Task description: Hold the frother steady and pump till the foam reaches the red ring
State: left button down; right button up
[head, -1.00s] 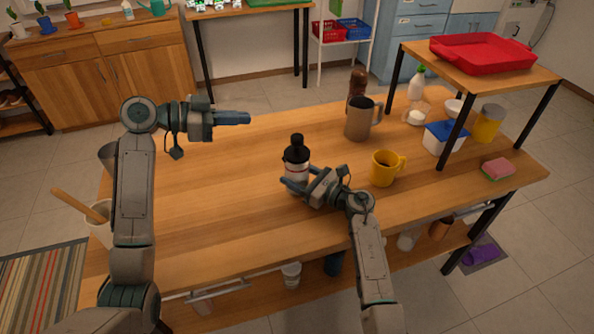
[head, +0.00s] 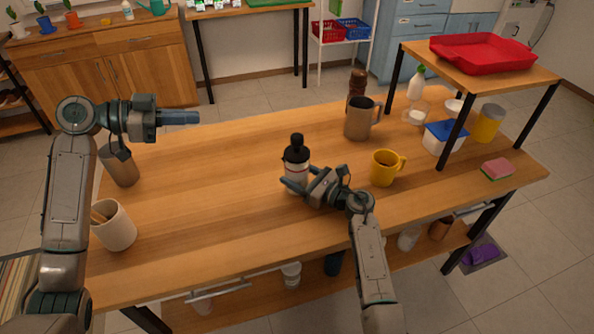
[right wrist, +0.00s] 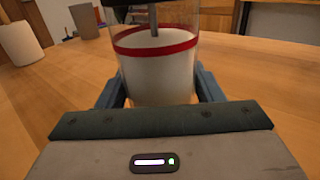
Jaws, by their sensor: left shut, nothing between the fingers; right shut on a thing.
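The frother (head: 296,172) stands upright on the wooden table, with a black lid and black knob (head: 296,141) on top. In the right wrist view its clear body shows a red ring (right wrist: 155,46), a thin rod inside, and white foam (right wrist: 158,78) up to about the ring's lower edge. My right gripper (head: 294,186) is shut around the frother's lower body, its blue fingers on either side in the right wrist view. My left gripper (head: 192,118) is shut and empty, above the table's left back, well away from the knob.
A yellow mug (head: 383,170) stands just right of the frother. A brown pitcher (head: 359,122) and a brown bottle (head: 357,84) are behind it. At the left are a metal cup (head: 121,168) and a cream pot (head: 114,228). The table between them and the frother is clear.

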jog(key=o, duration=1.3)
jog(key=shift+c, duration=0.2)
